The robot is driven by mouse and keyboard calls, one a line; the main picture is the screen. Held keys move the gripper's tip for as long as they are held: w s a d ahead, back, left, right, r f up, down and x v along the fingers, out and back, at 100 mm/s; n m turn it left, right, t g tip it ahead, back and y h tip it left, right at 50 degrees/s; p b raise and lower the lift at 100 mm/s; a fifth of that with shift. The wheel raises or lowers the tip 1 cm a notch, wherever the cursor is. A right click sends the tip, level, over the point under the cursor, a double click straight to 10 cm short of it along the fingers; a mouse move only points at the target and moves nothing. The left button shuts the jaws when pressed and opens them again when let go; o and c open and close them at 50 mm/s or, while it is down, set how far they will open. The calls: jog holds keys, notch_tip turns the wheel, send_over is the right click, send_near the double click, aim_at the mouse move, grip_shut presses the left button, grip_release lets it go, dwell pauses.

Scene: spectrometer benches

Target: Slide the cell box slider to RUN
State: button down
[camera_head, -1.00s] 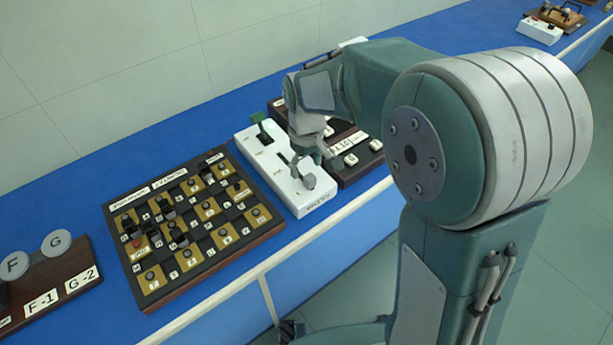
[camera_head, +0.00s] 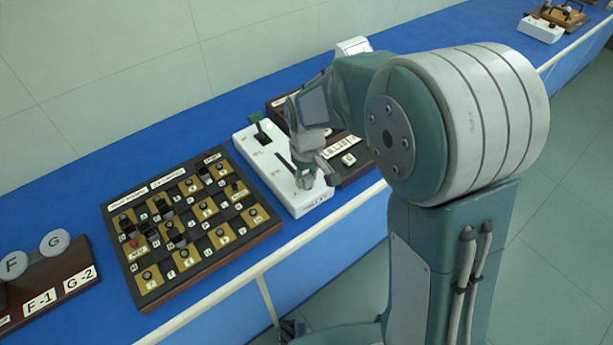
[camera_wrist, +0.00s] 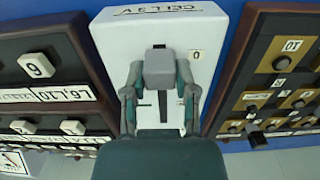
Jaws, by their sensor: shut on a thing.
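The cell box is a long white box (camera_head: 262,160) on the blue bench, with a dark slot along its top. Its grey slider knob (camera_wrist: 159,70) is at the near end of the slot, beside a "0" label in the wrist view. My gripper (camera_wrist: 159,82) is shut on this knob, a finger at each side. In the head view my gripper (camera_head: 312,176) is over the near end of the box and partly hides the knob. The RUN mark cannot be read.
A dark board with brass plates and black plugs (camera_head: 190,222) stands close on the left. Another wooden-framed panel (camera_head: 350,170) stands close on the right, partly behind my arm. A green and black part (camera_head: 256,119) rises at the box's far end. Open blue bench lies behind.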

aim_at(287, 165)
jog(key=w+a, duration=0.1)
jog(key=w, duration=0.1)
jog(key=w+a, duration=0.3)
jog(key=w, duration=0.1)
jog(key=shift+w+a+f, duration=0.15)
jog(key=shift+w, duration=0.05)
jog(key=shift+c, duration=2)
grip_release()
notch_tip(287, 165, up, 12)
